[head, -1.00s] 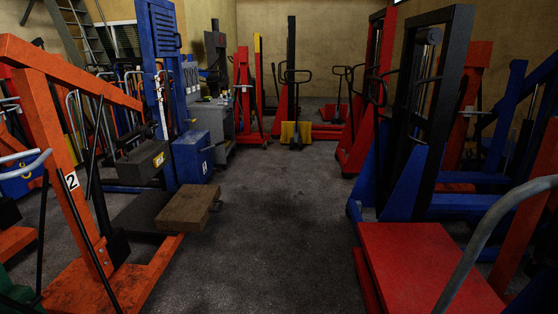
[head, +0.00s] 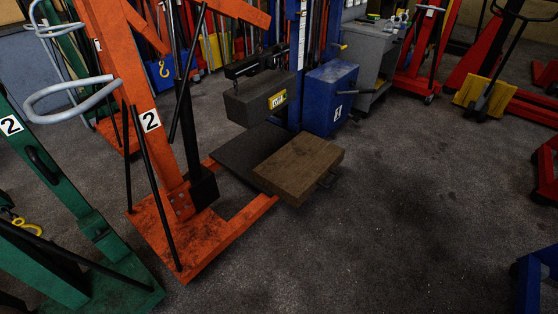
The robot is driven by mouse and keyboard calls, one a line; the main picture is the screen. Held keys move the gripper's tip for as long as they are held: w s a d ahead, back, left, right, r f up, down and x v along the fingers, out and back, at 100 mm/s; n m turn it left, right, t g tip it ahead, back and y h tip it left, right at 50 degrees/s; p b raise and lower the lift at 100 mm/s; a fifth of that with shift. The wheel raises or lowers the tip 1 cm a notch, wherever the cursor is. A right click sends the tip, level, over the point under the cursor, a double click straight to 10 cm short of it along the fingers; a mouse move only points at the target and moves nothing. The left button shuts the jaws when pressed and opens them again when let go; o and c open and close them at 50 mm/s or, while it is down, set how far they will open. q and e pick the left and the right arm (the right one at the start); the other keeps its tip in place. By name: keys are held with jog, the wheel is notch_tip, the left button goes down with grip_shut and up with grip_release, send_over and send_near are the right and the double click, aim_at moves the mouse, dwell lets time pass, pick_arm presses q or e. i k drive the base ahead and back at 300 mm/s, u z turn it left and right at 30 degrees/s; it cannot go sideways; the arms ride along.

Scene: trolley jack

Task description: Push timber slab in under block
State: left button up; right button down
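The timber slab (head: 298,167) is a thick brown board near the middle of the head view. It lies flat, overlapping the right edge of a dark flat plate (head: 240,155). The block (head: 262,98) is a dark grey box with a yellow label. A small dark handle shows at the slab's right side. Neither of my grippers is in view.
A blue cabinet (head: 331,98) stands just behind the slab, with a grey cabinet (head: 375,60) beyond it. A green crane (head: 95,235) stands at the left. Red lifts and a yellow-fronted truck (head: 480,98) stand at the upper right. The floor (head: 390,220) right of the slab is clear.

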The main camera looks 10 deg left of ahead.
aim_at(294, 172)
jog(key=u, duration=0.45)
jog(key=i, duration=1.3)
jog(key=u, duration=0.45)
